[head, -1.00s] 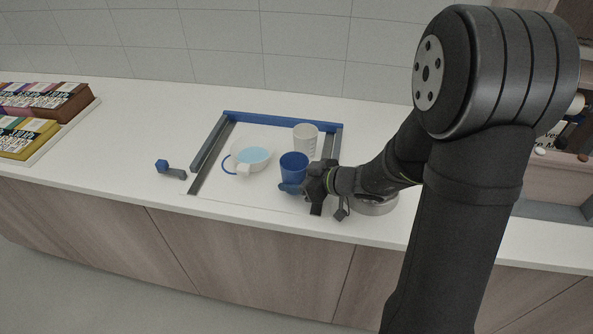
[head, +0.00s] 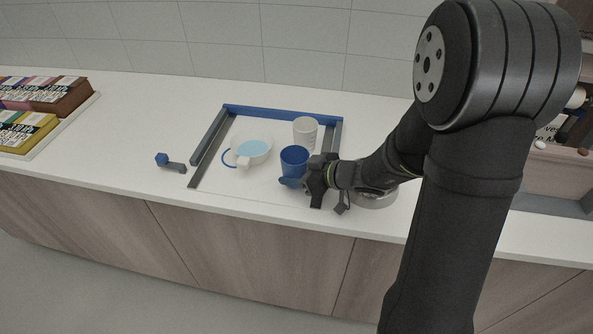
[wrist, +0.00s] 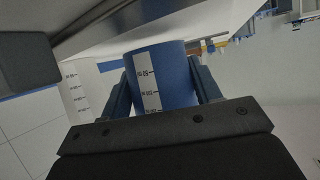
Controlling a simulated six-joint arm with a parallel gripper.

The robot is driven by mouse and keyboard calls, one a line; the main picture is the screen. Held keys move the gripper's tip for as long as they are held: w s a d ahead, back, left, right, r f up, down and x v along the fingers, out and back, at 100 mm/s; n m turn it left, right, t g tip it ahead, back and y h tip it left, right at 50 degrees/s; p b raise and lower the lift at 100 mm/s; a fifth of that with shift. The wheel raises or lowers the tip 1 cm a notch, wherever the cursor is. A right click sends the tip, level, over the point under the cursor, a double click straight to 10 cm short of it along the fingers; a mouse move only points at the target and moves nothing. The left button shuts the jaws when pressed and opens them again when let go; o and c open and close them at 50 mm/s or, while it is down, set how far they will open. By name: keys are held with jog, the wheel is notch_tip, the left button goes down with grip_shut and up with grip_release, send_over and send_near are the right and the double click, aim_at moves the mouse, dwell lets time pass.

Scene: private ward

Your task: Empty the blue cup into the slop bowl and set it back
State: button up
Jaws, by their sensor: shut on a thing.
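The blue cup (head: 294,160) stands upright at the right front part of the tray area, its open rim facing up. My gripper (head: 300,181) comes from the right and is shut on the cup. In the wrist view the cup (wrist: 160,80) sits between both fingers, with a white scale strip on its side. I cannot tell whether its base touches the surface. A white bowl (head: 237,154) holding light blue liquid, likely the slop bowl, is left of the cup, with a blue ring at its left side. The cup's contents are not visible.
A white cup with markings (head: 305,133) stands just behind the blue cup. A frame with a blue back bar (head: 280,113) and grey side rails surrounds them. A small blue-ended grey item (head: 170,163) lies left. Boxes (head: 30,130) fill the far left. Counter between is clear.

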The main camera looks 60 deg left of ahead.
jog(key=shift+f, duration=0.45)
jog(key=o, duration=1.8)
jog(key=shift+c, duration=0.2)
jog(key=shift+v, duration=4.5)
